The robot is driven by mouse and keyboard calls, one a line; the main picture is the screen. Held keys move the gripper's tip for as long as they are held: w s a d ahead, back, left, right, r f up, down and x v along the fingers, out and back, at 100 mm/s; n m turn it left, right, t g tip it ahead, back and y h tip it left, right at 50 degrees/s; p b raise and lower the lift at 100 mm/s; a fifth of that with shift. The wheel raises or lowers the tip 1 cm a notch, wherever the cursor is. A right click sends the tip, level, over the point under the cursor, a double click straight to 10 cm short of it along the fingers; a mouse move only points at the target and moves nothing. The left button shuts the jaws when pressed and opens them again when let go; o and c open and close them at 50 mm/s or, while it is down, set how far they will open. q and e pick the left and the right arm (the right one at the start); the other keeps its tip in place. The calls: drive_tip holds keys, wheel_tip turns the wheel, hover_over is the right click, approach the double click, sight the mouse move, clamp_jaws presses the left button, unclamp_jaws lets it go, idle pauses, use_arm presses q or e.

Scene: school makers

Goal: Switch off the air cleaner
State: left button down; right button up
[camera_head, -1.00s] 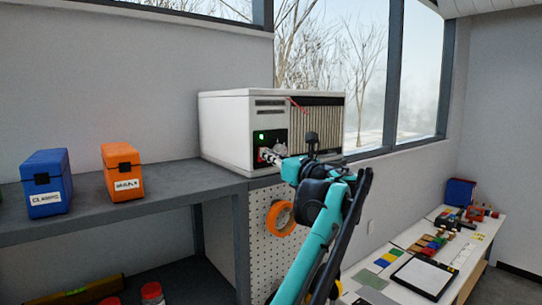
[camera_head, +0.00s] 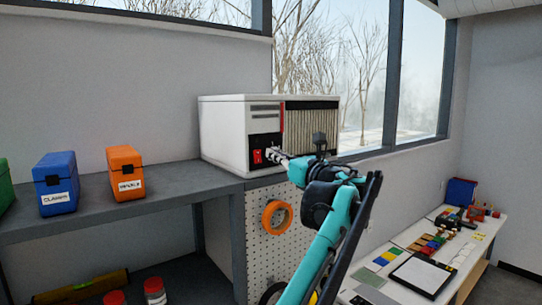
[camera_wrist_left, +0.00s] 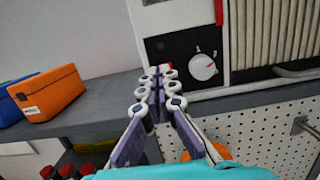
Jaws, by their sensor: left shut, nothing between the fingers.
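The air cleaner (camera_head: 222,132) is a white box with a striped grille on the shelf's right end. Its black control panel (camera_head: 264,141) carries a red switch (camera_head: 257,156) and, in the left wrist view, a white dial (camera_wrist_left: 203,67). No green light shows on the panel. A red ribbon (camera_head: 283,120) hangs straight down beside the grille. My left gripper (camera_head: 275,154) is shut and empty in front of the panel, right of the switch in the head view. In the left wrist view its fingertips (camera_wrist_left: 158,74) hide most of the switch; contact cannot be told.
The grey shelf (camera_head: 100,211) holds a blue box (camera_head: 56,180), an orange box (camera_head: 125,172) and a green box at the left edge. An orange tape roll (camera_head: 277,217) hangs on the pegboard below. A white bench with small items stands at right.

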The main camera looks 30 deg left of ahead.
use_arm(q)
drive_tip(key=r+b+v, duration=0.1)
drive_tip(key=b+v, duration=0.1)
drive_tip(key=v, duration=0.7)
drive_tip(key=s+f+n+h+b, duration=0.35)
drive_tip(key=f+b, duration=0.25)
drive_tip(key=f, duration=0.9)
drive_tip(key=s+a+f+n+g+h+b, duration=0.1)
drive_tip(key=s+f+n+h+b, duration=0.4)
drive_tip(key=f, duration=1)
drive_tip(key=s+f+n+h+b, duration=0.1)
drive_tip(key=s+f+n+b, duration=0.35)
drive_tip(key=f, duration=1.05)
drive_tip(key=s+d+f+n+h+b, duration=0.2)
drive_tip(key=s+d+f+n+b, duration=0.1)
drive_tip(key=f, duration=1)
drive_tip(key=s+d+f+n+h+b, duration=0.3)
drive_tip(key=f+b, duration=0.5)
drive_tip(key=f, duration=0.5)
drive_tip(key=s+d+f+n+t+h+b, duration=0.1)
drive_tip(key=s+d+f+n+h+b, duration=0.2)
drive_tip(key=f, duration=1)
drive_tip(key=s+d+b, duration=0.2)
drive_tip(key=d+b, duration=0.1)
drive_tip(key=shift+d+f, duration=0.2)
drive_tip(key=shift+f, duration=0.1)
use_arm(e)
wheel_tip(320, 180, down, 35)
drive_tip(key=shift+a, duration=0.4)
